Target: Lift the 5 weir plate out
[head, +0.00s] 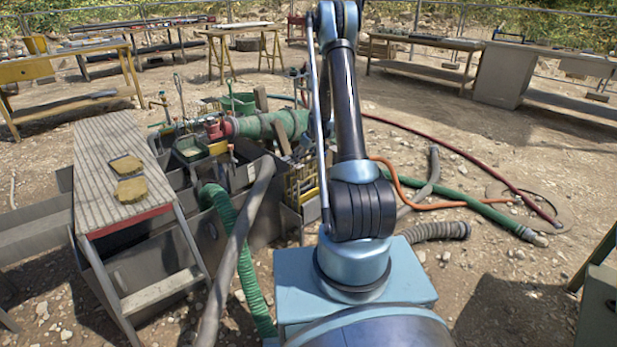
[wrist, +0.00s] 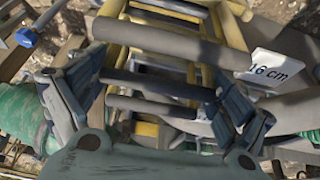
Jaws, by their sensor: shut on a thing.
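In the wrist view the blue fingers of my gripper (wrist: 157,98) stand apart to the left and right. A dark grey bar (wrist: 150,84) spans between them, and my gripper is shut on it. The bar looks like part of a weir plate, but no 5 shows on it. A white tag reading 16 cm (wrist: 276,68) sits to the right, beside other grey bars. Yellow rails (wrist: 150,38) of a rack run behind the bar. In the head view my arm hides my gripper, and the yellow rack (head: 300,185) shows beside the arm at the tank.
The grey tank (head: 150,265) has a ribbed platform (head: 97,160) with two sponges (head: 131,188) at its left. Green pipe (head: 275,124) and hoses (head: 237,250) crowd the tank. More hoses (head: 470,200) lie on the ground at right. Work tables (head: 425,42) stand behind, with open ground between.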

